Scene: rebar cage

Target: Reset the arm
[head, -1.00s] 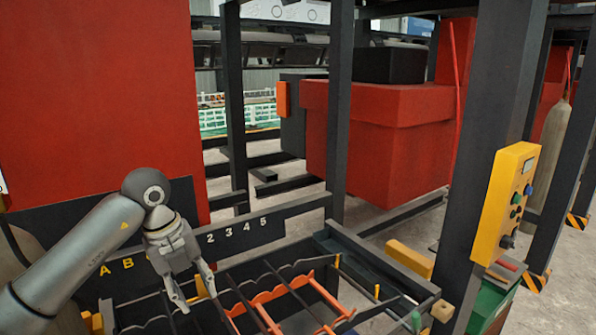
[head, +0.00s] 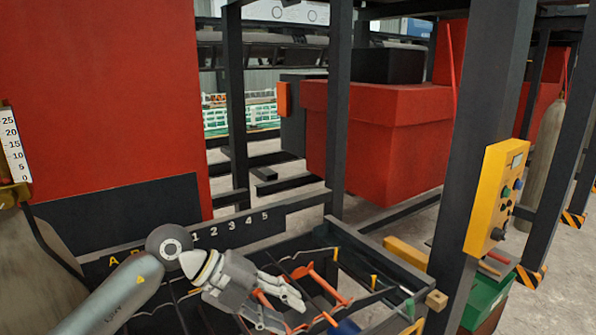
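My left arm comes in from the lower left in the head view. Its grey gripper (head: 293,313) is over the black divided rack (head: 385,262), pointing right and slightly down. The two fingers are spread apart with nothing seen between them. Orange-red bars (head: 322,283) lie in the rack beside and partly behind the fingers. I cannot tell whether the fingers touch anything. My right gripper is out of view.
A dark post carries a yellow control box (head: 497,197) at the right. A large red panel (head: 110,90) stands behind the arm. A red cabinet (head: 360,145) stands farther back. A wooden block (head: 436,300) sits at the rack's right corner.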

